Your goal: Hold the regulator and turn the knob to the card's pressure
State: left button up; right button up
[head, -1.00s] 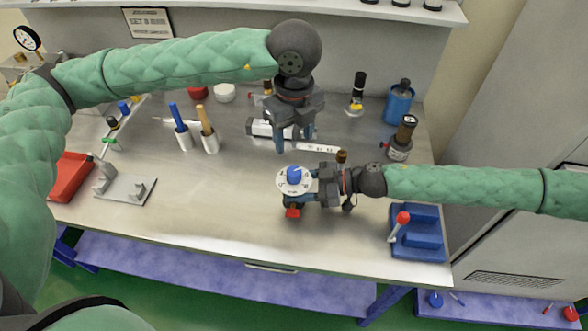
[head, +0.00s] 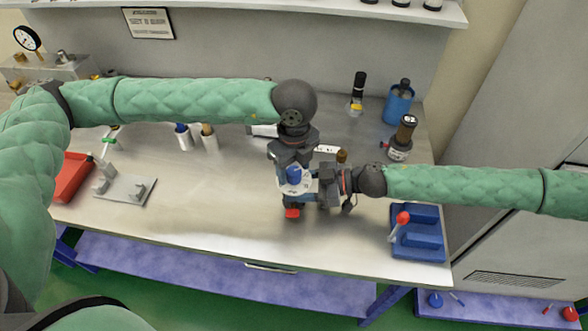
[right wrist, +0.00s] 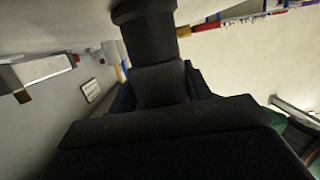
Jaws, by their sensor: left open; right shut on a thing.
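The regulator (head: 293,212) has a white dial plate (head: 287,190), a blue knob (head: 294,174) on top and a red part at its lower front. My right gripper (head: 312,187) is shut on it from the right, over the bench. My left gripper (head: 293,172) points down at the knob from above, jaws open, fingers beside the knob; whether they touch it I cannot tell. The card (head: 148,22) hangs on the back wall; its print is too small to read surely. The right wrist view is mostly filled by dark gripper parts, and the regulator is not clear there.
A blue block with a red-knobbed lever (head: 418,240) stands at the bench's right front. A red tray (head: 70,178) and a metal fixture (head: 125,188) are at left. The bench's front middle is clear.

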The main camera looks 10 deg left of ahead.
pick_arm(q)
jog(key=shift+f, duration=0.65)
jog(key=c, duration=1)
